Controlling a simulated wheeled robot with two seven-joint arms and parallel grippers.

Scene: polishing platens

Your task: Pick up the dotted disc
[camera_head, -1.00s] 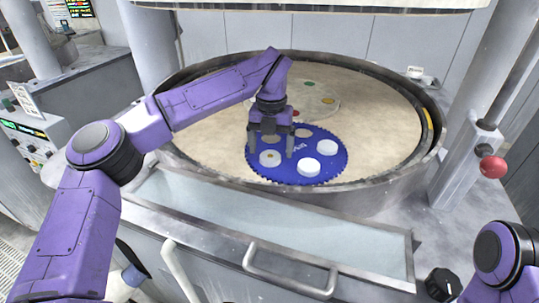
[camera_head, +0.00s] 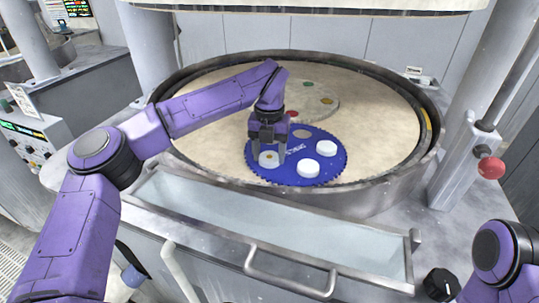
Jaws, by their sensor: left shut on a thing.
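My left gripper (camera_head: 268,152) reaches down over the blue toothed carrier (camera_head: 330,169) and is shut on a pale disc (camera_head: 268,159) with a small yellowish dot. The disc is at the carrier's left side; whether it is lifted clear of its hole I cannot tell. Two plain white discs, one at the right (camera_head: 326,148) and one at the front (camera_head: 307,168), lie on the carrier. Only part of my right arm shows at the lower right; its gripper is out of view.
The carrier lies on the round beige platen (camera_head: 380,125) inside a raised metal rim (camera_head: 400,179). A grey carrier with coloured spots (camera_head: 318,103) lies behind. A trough with a handle (camera_head: 290,275) is in front. A red knob (camera_head: 491,167) is at the right.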

